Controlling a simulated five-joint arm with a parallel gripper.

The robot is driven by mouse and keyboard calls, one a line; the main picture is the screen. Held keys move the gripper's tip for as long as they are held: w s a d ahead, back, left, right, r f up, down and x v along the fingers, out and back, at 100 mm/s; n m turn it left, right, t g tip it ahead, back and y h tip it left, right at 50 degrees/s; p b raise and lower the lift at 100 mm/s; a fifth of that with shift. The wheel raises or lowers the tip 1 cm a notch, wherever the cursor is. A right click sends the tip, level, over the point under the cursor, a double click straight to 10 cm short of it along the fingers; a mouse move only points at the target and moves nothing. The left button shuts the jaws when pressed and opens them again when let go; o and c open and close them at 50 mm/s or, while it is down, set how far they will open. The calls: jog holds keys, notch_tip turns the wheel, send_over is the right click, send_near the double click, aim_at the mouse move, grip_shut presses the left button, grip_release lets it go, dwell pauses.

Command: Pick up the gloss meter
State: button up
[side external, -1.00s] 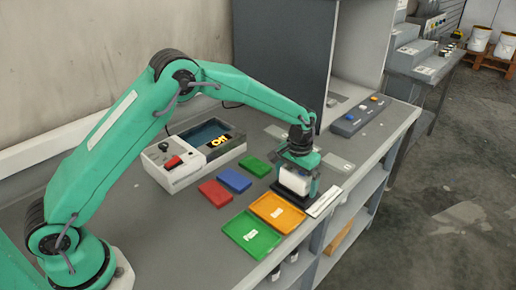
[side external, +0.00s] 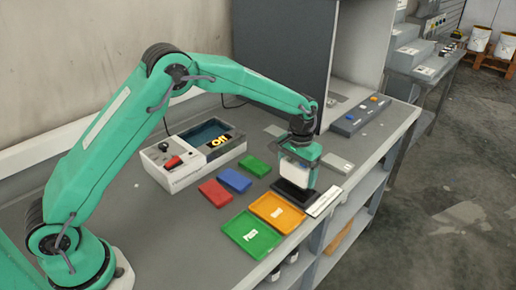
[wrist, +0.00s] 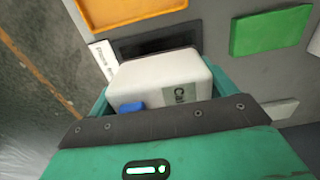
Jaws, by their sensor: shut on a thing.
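The gloss meter (side external: 294,172) is a small white box. In the wrist view the gloss meter (wrist: 160,82) shows a blue button and a pale green label with partly hidden lettering. My gripper (side external: 297,170) is shut on it, with a green finger on each side, and it also shows in the wrist view (wrist: 155,95). The meter hangs just above a black base (side external: 294,191), which shows as a dark recessed plate (wrist: 158,42) behind it in the wrist view. The meter's underside is hidden.
Orange (side external: 277,212) and green (side external: 251,234) trays lie in front. Red (side external: 215,192), blue (side external: 234,180) and green (side external: 256,167) panels lie left of the meter. A grey-white instrument box (side external: 190,160) stands farther left. A white label strip (side external: 324,201) lies by the bench edge.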

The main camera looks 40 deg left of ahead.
jog(key=s+d+r, duration=0.8)
jog(key=shift+d, duration=0.3)
jog(key=shift+a+r, duration=0.1)
dwell(0.4)
send_over(255, 164)
notch_tip(255, 164, down, 7)
jog(key=shift+r, duration=0.1)
dwell(0.7)
jog(key=shift+f, duration=2)
jog(key=shift+f, duration=0.1)
